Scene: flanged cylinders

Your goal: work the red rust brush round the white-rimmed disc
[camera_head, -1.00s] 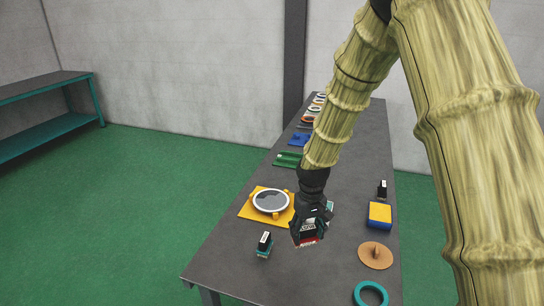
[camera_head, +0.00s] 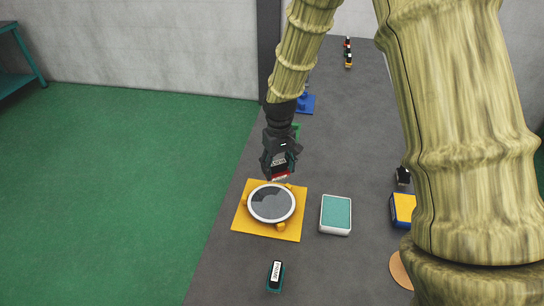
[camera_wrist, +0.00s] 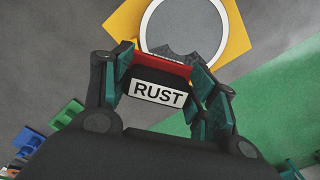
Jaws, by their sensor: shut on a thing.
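The white-rimmed disc (camera_head: 271,203) has a dark grey face and sits on a yellow square base (camera_head: 254,229) with yellow clamps round it. My gripper (camera_head: 279,172) is shut on the red rust brush (camera_head: 280,177), at the disc's far edge. In the wrist view the brush (camera_wrist: 158,92) shows its RUST label between the fingers (camera_wrist: 160,88). The disc (camera_wrist: 184,20) lies just beyond the brush, which overlaps the near part of its rim. The brush's underside is hidden, so I cannot tell whether it touches the disc.
A teal-topped white block (camera_head: 335,214) stands right of the base. A small labelled brush (camera_head: 275,275) stands nearer. A yellow-and-blue block (camera_head: 403,210) and a tan disc (camera_head: 400,271) are partly behind my arm. A blue fixture (camera_head: 305,103) lies farther back.

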